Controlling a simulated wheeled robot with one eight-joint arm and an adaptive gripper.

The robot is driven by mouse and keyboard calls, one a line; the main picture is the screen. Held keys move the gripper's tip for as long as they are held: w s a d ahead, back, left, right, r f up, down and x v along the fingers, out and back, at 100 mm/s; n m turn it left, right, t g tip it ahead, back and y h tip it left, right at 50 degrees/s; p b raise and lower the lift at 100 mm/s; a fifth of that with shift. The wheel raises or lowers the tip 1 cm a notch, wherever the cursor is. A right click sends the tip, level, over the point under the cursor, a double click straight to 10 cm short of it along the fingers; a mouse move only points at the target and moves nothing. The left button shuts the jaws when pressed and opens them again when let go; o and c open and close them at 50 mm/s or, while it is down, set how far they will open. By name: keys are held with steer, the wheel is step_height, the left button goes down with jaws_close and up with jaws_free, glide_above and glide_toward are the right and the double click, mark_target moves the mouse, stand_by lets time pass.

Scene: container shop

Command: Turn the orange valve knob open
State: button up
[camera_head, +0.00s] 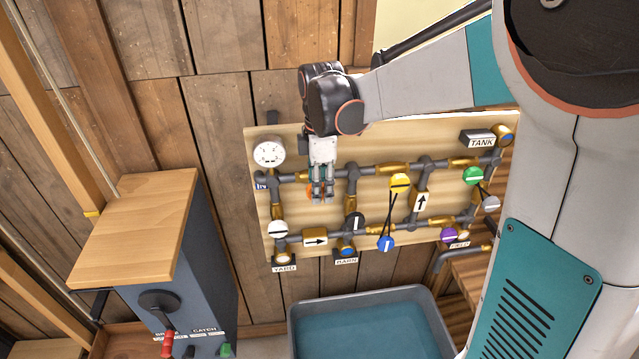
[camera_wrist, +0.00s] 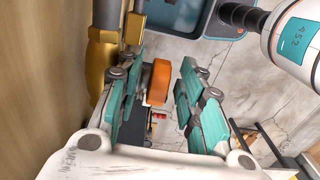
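The orange valve knob (camera_wrist: 158,82) shows in the wrist view between my two teal-padded fingers. My gripper (camera_wrist: 163,76) is open, with one finger on each side of the knob. A gap shows on the right side; the left finger is nearer, and I cannot tell if it touches. In the head view, my gripper (camera_head: 321,198) points down at the left part of the pipe board (camera_head: 258,195), and only a bit of orange (camera_head: 310,192) shows beside the fingers. The knob's mark and turn angle are hidden.
Other knobs sit on the board: yellow (camera_head: 400,182), green (camera_head: 473,176), purple (camera_head: 280,228), blue (camera_head: 386,243). A pressure gauge (camera_head: 269,152) is at upper left. A water tub (camera_head: 292,325) stands below. A grey cabinet (camera_head: 212,275) with a wooden top is at left.

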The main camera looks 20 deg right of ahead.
steer(key=shift+c, duration=0.6)
jaws_close()
steer(key=shift+a+f+h+b, duration=0.1)
steer(key=shift+a+h+b, duration=0.2)
steer(key=shift+h+b, duration=0.5)
steer(key=h+b, duration=0.1)
steer(key=h, duration=0.1)
steer(key=shift+w+a+g+h, duration=0.1)
steer(key=shift+g+h, duration=0.2)
steer(key=shift+g, duration=0.1)
steer(key=shift+r, duration=0.2)
